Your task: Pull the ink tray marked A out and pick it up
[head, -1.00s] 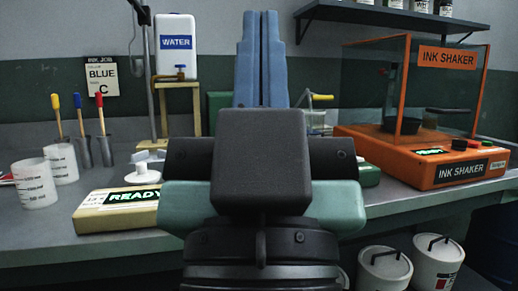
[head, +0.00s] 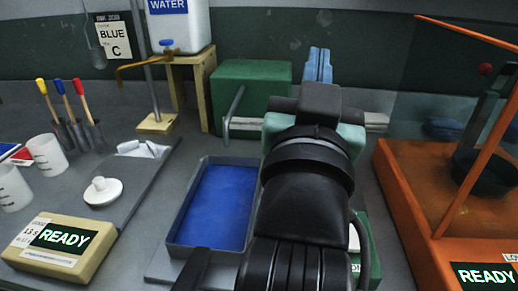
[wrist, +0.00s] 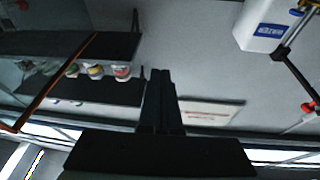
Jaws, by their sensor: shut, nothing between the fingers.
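My gripper (head: 318,64) is shut and empty, its blue fingers together and pointing toward the back wall, right of a green box. In the wrist view my gripper (wrist: 161,92) shows as two dark fingers closed together, with nothing between them. A grey tray with a blue inside (head: 172,241) lies on the bench in front of the green box, left of my arm. No letter A shows on it, and my arm covers part of its right side. I cannot tell which thing is the ink tray marked A.
The green box (head: 262,83) has a metal handle. A water tank (head: 184,28) stands on a wooden stand at its left. A yellow READY box (head: 60,248) and white cups (head: 46,154) are left. The orange machine (head: 405,205) with clear panels is close on the right.

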